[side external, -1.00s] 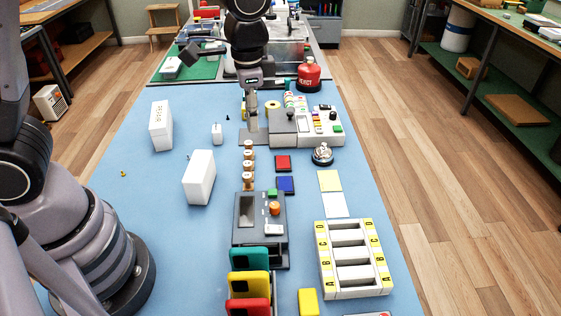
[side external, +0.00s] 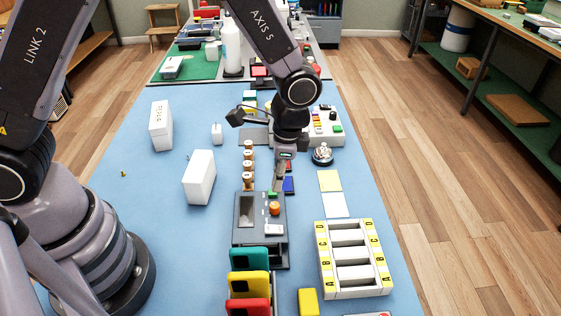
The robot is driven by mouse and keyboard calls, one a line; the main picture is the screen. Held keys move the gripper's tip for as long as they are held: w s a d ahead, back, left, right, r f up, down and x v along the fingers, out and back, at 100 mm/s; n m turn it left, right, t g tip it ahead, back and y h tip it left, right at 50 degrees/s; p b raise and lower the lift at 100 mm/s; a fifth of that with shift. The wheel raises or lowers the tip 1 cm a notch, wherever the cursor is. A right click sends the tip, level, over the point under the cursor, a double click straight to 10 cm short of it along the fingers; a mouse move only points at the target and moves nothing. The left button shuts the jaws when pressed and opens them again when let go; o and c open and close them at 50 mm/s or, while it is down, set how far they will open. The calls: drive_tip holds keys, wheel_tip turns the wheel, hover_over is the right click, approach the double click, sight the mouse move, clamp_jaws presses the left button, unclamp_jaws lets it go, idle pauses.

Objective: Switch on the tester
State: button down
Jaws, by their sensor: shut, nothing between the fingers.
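A dark grey box (side external: 246,244), which looks like the tester, stands in the middle of the blue mat. Its sloped top has a dark panel (side external: 247,210) at left, a green button (side external: 272,195) at the back right, an orange knob (side external: 274,209) and a white switch or label (side external: 274,230). My gripper (side external: 277,188) is shut and empty, pointing down at the back right of the box. Its tips are at or just above the green button; I cannot tell whether they touch it.
Teal (side external: 249,258), yellow (side external: 249,284) and red (side external: 248,308) phones stand in front of the box. A white lettered rack (side external: 325,267) is at right. Wooden pegs (side external: 248,165) stand behind, near my gripper. White boxes (side external: 199,177) are at left. A bell (side external: 322,154) is at back right.

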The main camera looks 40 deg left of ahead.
sight(275, 228)
drive_tip(key=f, duration=0.4)
drive_tip(key=a+f, duration=0.1)
drive_tip(key=f, duration=0.3)
drive_tip(key=s+f, duration=0.1)
drive_tip(key=f, duration=0.3)
drive_tip(key=shift+s+a, duration=0.1)
drive_tip(key=shift+a, duration=0.05)
drive_tip(key=shift+s+f, duration=0.1)
drive_tip(key=shift+f, duration=0.25)
drive_tip(key=shift+w+d+r, duration=0.2)
drive_tip(key=shift+w+d, duration=0.35)
drive_tip(key=shift+w, duration=0.1)
wheel_tip(275, 228, up, 14)
drive_tip(key=w+d, duration=0.1)
drive_tip(key=shift+w+d, duration=0.15)
drive_tip(key=shift+d, duration=0.05)
